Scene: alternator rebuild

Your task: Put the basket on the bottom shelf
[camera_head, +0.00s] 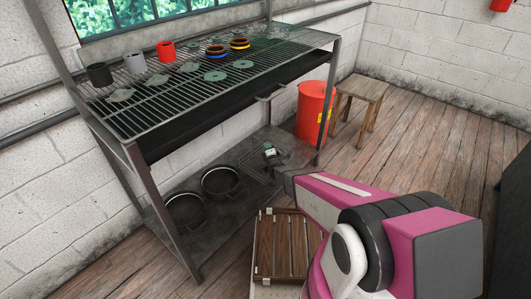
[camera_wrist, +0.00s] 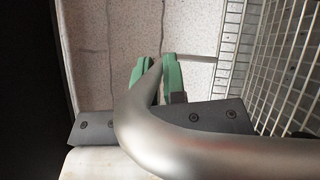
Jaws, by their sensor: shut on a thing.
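My gripper (camera_head: 269,150) reaches in under the rack at the right part of the bottom shelf (camera_head: 228,212). In the wrist view its green fingers (camera_wrist: 160,78) are shut on the silver tube rim (camera_wrist: 195,148) of the wire basket. The basket's pale wire mesh (camera_wrist: 290,70) fills the right side of that view. In the head view the basket (camera_head: 258,168) is a small patch of thin wires at the gripper, low over the bottom shelf and partly hidden by my arm. I cannot tell whether it touches the shelf.
Two dark pots (camera_head: 221,181) stand on the bottom shelf, left of the basket. The rack's grill top (camera_head: 160,105) holds cups, rings and flat parts. A red bin (camera_head: 313,112) and a wooden stool (camera_head: 360,90) stand at the right. A wooden slatted thing (camera_head: 283,245) is in front.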

